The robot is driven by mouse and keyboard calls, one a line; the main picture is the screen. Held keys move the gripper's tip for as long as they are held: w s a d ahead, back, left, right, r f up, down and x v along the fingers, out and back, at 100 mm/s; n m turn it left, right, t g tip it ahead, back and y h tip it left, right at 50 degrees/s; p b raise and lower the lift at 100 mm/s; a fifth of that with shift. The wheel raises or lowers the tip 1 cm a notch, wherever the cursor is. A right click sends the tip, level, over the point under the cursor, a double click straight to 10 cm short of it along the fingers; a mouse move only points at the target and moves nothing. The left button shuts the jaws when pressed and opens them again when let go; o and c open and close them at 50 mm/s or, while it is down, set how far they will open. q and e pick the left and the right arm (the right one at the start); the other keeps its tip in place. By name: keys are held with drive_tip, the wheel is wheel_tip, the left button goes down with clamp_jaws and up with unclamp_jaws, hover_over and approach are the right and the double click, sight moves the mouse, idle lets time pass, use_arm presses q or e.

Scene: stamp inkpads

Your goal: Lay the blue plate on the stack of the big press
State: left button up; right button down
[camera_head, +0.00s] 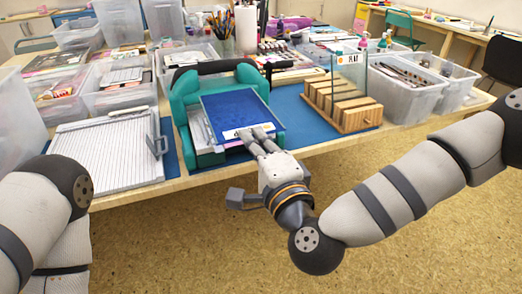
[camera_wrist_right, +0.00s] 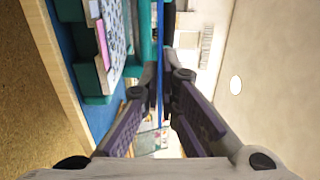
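The blue plate (camera_head: 235,112) has a white label along its front edge. My right gripper (camera_head: 256,137) is shut on that front edge. In the right wrist view the plate (camera_wrist_right: 160,50) shows edge-on as a thin blue line between the two fingers (camera_wrist_right: 162,85). The plate is over the teal big press (camera_head: 185,100), apart from the stack. The stack (camera_head: 206,146) shows below the plate as pale layers, and in the right wrist view as patterned and pink layers (camera_wrist_right: 112,35). The plate hides most of it in the head view. My left gripper is out of view.
A wooden slotted rack (camera_head: 345,119) with an upright clear plate (camera_head: 352,82) stands right of the press on a blue mat (camera_head: 293,133). A white scored board (camera_head: 108,155) lies to the left. Clear bins crowd the table's back and sides.

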drive_tip(key=x, duration=0.3)
drive_tip(key=shift+f+b, duration=0.25)
drive_tip(key=shift+b, duration=0.05)
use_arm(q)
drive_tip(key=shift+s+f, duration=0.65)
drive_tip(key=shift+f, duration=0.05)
use_arm(e)
drive_tip(key=shift+w+f, duration=0.1)
drive_tip(key=shift+f, duration=0.55)
use_arm(q)
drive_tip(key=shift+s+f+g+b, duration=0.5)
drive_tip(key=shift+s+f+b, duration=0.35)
drive_tip(key=shift+b, duration=0.2)
use_arm(e)
drive_tip(key=w+f, duration=0.2)
drive_tip(key=f, duration=0.1)
drive_tip(key=shift+w+a, duration=0.15)
drive_tip(key=shift+a, duration=0.25)
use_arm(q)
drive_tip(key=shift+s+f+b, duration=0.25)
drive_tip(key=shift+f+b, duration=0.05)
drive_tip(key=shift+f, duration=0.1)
use_arm(e)
drive_tip(key=shift+w+f, duration=0.15)
drive_tip(key=shift+f, duration=0.5)
drive_tip(key=shift+f, duration=0.1)
